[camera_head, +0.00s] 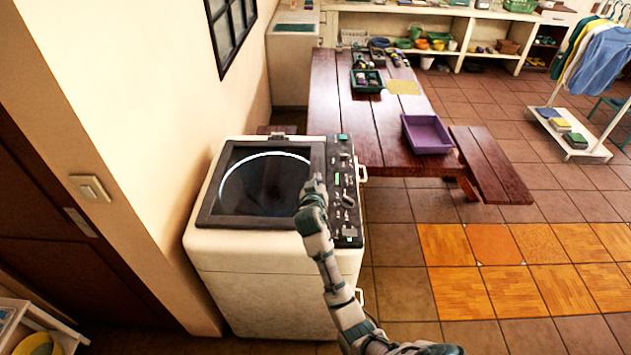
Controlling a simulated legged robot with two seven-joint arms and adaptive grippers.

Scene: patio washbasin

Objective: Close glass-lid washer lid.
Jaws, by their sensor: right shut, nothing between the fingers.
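The washer (262,272) is a cream top-loader standing against the wall at the left of the middle. Its dark-framed glass lid (262,185) lies down flat over the top opening, and a pale ring shows through the glass. The black control panel (347,200) with knobs runs along the washer's right side. My right gripper (316,184) is shut and empty, over the lid's right edge beside the panel. I cannot tell whether it touches the lid. My right arm comes up from the bottom and hides part of the lid's front right corner. My left gripper is not in view.
A dark red wooden table (345,112) with a purple bin (427,134) stands behind the washer, its bench (490,165) to the right. A light switch (90,188) is on the left wall. A clothes rack (575,135) stands far right. The tiled floor at right is clear.

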